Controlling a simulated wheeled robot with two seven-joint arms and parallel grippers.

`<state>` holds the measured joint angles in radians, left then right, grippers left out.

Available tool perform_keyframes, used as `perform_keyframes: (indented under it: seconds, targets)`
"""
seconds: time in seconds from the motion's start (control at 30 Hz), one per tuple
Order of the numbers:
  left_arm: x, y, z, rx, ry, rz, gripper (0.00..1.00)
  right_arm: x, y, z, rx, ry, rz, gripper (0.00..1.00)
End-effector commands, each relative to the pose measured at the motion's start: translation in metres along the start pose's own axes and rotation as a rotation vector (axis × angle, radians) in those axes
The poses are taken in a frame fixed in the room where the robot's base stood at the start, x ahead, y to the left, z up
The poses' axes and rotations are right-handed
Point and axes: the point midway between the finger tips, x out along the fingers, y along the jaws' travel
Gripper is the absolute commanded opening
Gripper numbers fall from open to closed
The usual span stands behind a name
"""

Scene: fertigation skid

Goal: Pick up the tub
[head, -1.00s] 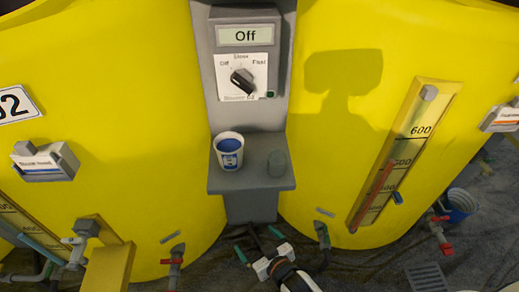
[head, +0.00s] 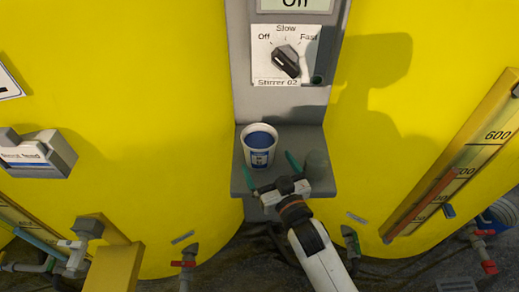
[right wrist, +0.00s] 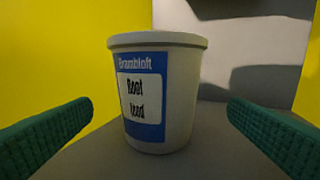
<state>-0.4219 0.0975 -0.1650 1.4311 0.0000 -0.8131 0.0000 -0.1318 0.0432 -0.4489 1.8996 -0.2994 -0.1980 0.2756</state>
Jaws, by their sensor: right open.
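My left gripper is out of view.
The panel with the Off/Slow/Fast knob (head: 287,62) rises behind the shelf. Large yellow tanks (head: 160,110) curve on both sides.

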Motion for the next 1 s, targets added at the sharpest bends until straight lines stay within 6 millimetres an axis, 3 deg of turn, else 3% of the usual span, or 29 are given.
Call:
perform_keyframes:
  seconds: [0.17, 0.5, 0.77, 1.0]
  targets:
    - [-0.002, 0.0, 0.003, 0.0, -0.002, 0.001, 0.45, 0.013, 0.001, 0.0, 0.0, -0.001, 0.001, 0.98]
    - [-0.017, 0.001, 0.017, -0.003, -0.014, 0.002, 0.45, 0.057, 0.003, 0.0, 0.0, 0.0, 0.002, 0.98]
    - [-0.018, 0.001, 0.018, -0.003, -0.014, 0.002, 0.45, 0.06, 0.003, 0.0, 0.0, 0.002, 0.002, 0.98]
    - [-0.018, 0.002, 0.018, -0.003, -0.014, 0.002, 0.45, 0.059, 0.003, 0.0, 0.0, 0.001, 0.002, 0.61]
